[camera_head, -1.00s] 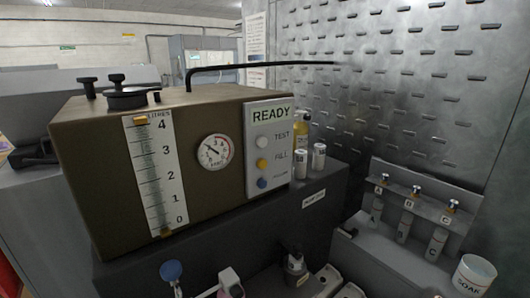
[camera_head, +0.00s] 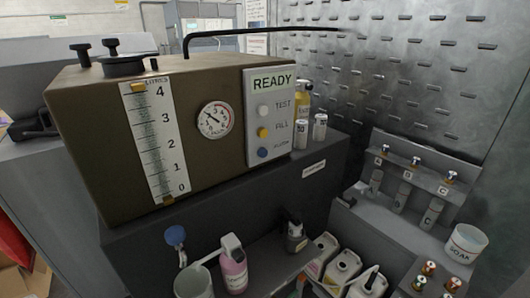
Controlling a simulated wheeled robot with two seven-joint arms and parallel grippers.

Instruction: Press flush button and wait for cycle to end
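The brown washer box (camera_head: 120,190) stands at the left on a dark bench. Its white control panel (camera_head: 254,163) is on the front right, with a screen (camera_head: 271,83) reading READY. Below are a white button (camera_head: 263,110) labelled TEST, a yellow button (camera_head: 263,133) labelled FILL, and a blue button (camera_head: 263,153) whose blurred label looks like FLUSH. A round gauge (camera_head: 215,120) and a litre scale (camera_head: 156,140) are on the same front. Neither of my grippers is in view, and nothing covers the buttons.
A blue knob (camera_head: 175,235), a white jug (camera_head: 193,284) and a pink bottle (camera_head: 234,272) are below the washer. Small vials (camera_head: 302,132) and a yellow bottle (camera_head: 303,98) stand right of the panel. A SOAK tub (camera_head: 466,243) is at the right. The space before the panel is clear.

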